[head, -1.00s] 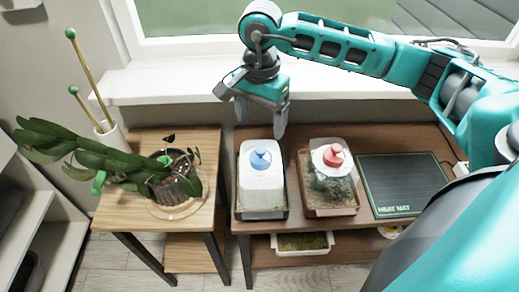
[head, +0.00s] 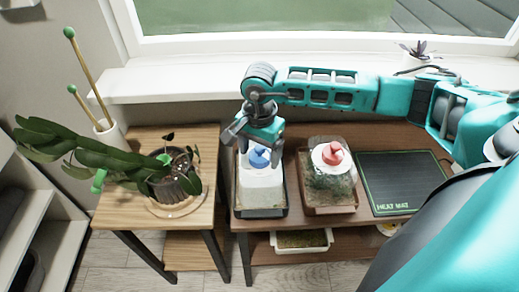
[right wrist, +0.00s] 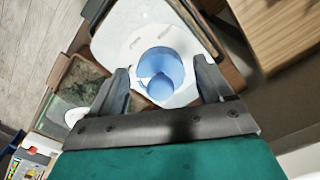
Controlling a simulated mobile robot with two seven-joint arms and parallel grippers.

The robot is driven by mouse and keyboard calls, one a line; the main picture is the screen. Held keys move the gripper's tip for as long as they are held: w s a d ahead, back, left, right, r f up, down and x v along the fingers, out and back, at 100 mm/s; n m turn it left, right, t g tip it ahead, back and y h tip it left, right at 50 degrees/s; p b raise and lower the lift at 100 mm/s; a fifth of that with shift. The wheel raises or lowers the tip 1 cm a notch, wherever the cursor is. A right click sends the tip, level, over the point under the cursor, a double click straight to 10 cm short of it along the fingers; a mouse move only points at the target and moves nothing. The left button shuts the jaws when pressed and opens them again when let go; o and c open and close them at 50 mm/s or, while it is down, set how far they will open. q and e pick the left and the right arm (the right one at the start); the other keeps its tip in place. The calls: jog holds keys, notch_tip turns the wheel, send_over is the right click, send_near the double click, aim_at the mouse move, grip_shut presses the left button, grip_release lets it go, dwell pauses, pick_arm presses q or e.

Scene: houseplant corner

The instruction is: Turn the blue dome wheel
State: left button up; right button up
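The blue dome wheel (head: 259,158) sits on top of a whitish, fogged dome (head: 262,187) on the left of the brown bench. In the right wrist view, the blue wheel (right wrist: 158,75) shows between and beyond the fingertips, with a raised blue grip across it and a white disc around it. My right gripper (head: 253,150) is above the wheel in the head view, pointing down. Its fingers (right wrist: 162,82) are spread and empty, one to each side of the wheel; I cannot tell whether they touch it. My left gripper is not in view.
A clear dome with a red wheel (head: 332,153) stands close on the right, with a black heat mat (head: 402,181) beyond it. A potted plant (head: 176,178) with long leaves is on the left wooden table. The window sill (head: 180,85) runs behind the bench.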

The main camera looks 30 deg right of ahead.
jog(key=c, duration=1)
jog(key=shift+o, duration=0.2)
jog(key=shift+m+b, duration=0.4)
jog(key=shift+m, duration=0.5)
jog(key=m+b, duration=0.1)
jog(key=m, duration=0.2)
jog(key=m+b, duration=0.1)
jog(key=m, duration=0.4)
jog(key=shift+w, duration=0.1)
jog(key=m+b, duration=0.1)
jog(key=m, duration=0.4)
jog(key=shift+m, duration=0.4)
jog(key=m, duration=0.4)
jog(key=shift+m, duration=0.3)
jog(key=o, duration=1.1)
jog(key=shift+d, duration=0.1)
jog(key=shift+c, duration=0.2)
